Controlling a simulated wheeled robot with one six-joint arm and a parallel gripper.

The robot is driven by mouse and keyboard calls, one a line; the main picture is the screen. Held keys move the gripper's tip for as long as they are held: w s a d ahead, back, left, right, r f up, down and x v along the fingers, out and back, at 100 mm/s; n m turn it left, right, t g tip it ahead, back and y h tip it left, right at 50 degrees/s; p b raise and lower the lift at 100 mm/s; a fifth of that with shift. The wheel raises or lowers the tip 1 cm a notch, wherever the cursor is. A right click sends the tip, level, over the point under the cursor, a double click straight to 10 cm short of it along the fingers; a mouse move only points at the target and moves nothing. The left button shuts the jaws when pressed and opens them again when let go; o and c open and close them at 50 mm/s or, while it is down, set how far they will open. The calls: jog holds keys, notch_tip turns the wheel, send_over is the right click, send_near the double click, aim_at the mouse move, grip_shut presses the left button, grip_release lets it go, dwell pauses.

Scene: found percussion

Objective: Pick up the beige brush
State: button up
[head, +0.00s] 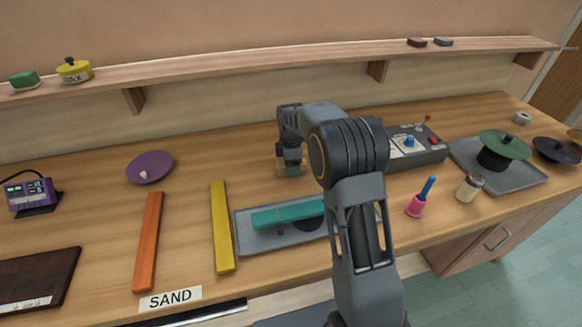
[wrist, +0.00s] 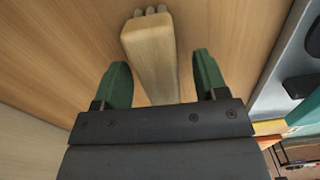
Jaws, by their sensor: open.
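The beige brush (wrist: 152,55) lies on the wooden bench, seen in the wrist view as a long pale block with small grey nubs at its far end. My gripper (wrist: 161,72) is open, with one green finger on each side of the block and a visible gap on both sides. In the head view my gripper (head: 292,169) is low over the bench behind the grey tray. It hides most of the brush there; only a bit of beige (head: 281,165) shows beside the fingers.
A grey tray (head: 243,232) with a teal bar (head: 285,213) lies in front of my gripper. A grey control box (head: 425,154) stands to the right. Yellow (head: 222,230) and orange (head: 148,240) bars and a purple dish (head: 152,165) lie left. A shelf (head: 250,65) runs along the wall above.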

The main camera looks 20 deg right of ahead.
jog(key=shift+f, duration=0.3)
jog(key=c, duration=1)
jog(key=shift+r, duration=0.1)
